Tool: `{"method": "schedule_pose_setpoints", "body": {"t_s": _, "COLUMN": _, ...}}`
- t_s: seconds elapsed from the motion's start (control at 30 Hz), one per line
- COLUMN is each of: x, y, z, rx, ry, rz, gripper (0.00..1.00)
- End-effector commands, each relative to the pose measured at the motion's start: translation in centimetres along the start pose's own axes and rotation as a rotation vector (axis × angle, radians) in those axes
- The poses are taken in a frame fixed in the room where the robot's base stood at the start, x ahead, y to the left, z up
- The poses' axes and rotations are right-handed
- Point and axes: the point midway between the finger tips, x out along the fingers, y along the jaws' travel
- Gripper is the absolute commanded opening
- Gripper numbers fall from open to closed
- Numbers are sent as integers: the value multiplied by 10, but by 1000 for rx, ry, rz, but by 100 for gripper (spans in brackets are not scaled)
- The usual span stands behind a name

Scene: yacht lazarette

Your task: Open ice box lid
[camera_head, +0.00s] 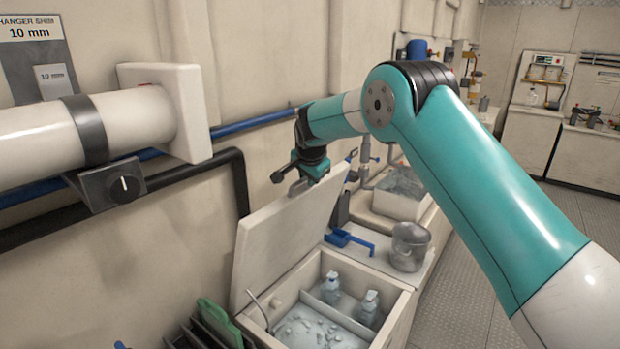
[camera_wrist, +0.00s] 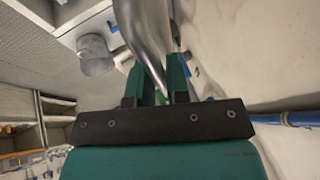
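The ice box lid (camera_head: 290,240) is a pale panel, raised and tilted up towards the wall. The ice box (camera_head: 397,318) below stands open, with ice (camera_head: 312,330) and bottles (camera_head: 368,307) visible inside. My gripper (camera_head: 297,172) is at the lid's upper edge. In the wrist view my gripper (camera_wrist: 157,80) has its two green fingers on either side of a curved metal handle (camera_wrist: 147,35) and looks shut on it. The contact at the fingertips is partly hidden by the handle.
A white pipe (camera_head: 60,140) and a black pipe (camera_head: 120,190) run along the wall at left. The floor (camera_head: 465,290) at right is clear.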

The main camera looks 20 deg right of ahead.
Motion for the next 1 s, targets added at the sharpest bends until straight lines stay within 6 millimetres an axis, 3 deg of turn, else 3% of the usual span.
{"method": "schedule_pose_setpoints", "body": {"t_s": 0.1, "x": 0, "y": 0, "z": 0, "rx": 1, "ry": 0, "rz": 0, "gripper": 37}}
{"method": "schedule_pose_setpoints", "body": {"t_s": 0.47, "x": -5, "y": 0, "z": 1, "rx": -2, "ry": -4, "rz": 0, "gripper": 37}}
{"method": "schedule_pose_setpoints", "body": {"t_s": 0.67, "x": -39, "y": 1, "z": 1, "rx": -1, "ry": -2, "rz": -4, "gripper": 37}}
{"method": "schedule_pose_setpoints", "body": {"t_s": 1.0, "x": -126, "y": 1, "z": 0, "rx": 0, "ry": -1, "rz": -4, "gripper": 37}}
